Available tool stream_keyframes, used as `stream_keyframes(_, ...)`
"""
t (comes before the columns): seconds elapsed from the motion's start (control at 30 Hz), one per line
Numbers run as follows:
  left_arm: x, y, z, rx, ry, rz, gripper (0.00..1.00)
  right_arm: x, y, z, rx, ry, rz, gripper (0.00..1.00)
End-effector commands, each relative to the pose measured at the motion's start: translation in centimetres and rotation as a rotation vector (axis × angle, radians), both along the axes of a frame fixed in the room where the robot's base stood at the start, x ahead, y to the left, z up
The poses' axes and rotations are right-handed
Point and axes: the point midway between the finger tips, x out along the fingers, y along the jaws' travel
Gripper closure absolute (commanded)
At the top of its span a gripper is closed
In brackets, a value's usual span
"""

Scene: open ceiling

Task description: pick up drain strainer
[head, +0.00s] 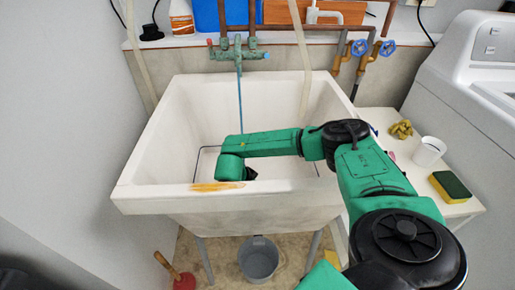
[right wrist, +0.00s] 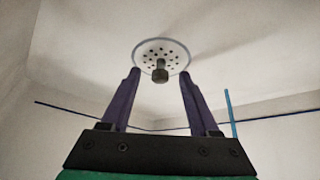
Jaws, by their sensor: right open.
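The drain strainer (right wrist: 161,56) is a round, light metal disc with small holes and a dark knob in its middle. It sits on the pale sink floor in the right wrist view. My right gripper (right wrist: 160,73) is open, with its two dark purple fingers on either side of the strainer's near edge and the knob between and a little beyond their tips. In the head view my green right arm reaches down into the white sink (head: 162,133), and the arm hides the strainer and the fingers. My left gripper is not in view.
The sink's walls and front rim surround my right arm. A faucet (head: 238,52) stands at the back with a blue line hanging from it. To the right, a side table holds a white cup (head: 429,152) and a sponge (head: 452,187). A grey bucket (head: 259,259) stands below.

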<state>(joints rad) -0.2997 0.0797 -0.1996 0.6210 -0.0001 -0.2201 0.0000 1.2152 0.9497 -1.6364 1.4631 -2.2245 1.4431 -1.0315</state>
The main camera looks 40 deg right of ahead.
Motion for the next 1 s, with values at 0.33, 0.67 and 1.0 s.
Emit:
stream_keyframes(0.33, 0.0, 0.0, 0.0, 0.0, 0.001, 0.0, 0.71, 0.0, 0.1, 0.1, 0.0, 0.0, 0.0, 1.0)
stream_keyframes(0.67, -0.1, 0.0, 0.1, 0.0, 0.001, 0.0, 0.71, 0.0, 0.0, 0.6, 0.0, 0.0, -0.001, 1.0)
stream_keyframes(1.0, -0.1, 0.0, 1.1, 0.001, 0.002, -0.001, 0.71, 0.1, 0.0, 8.8, 0.001, -0.007, -0.002, 1.0)
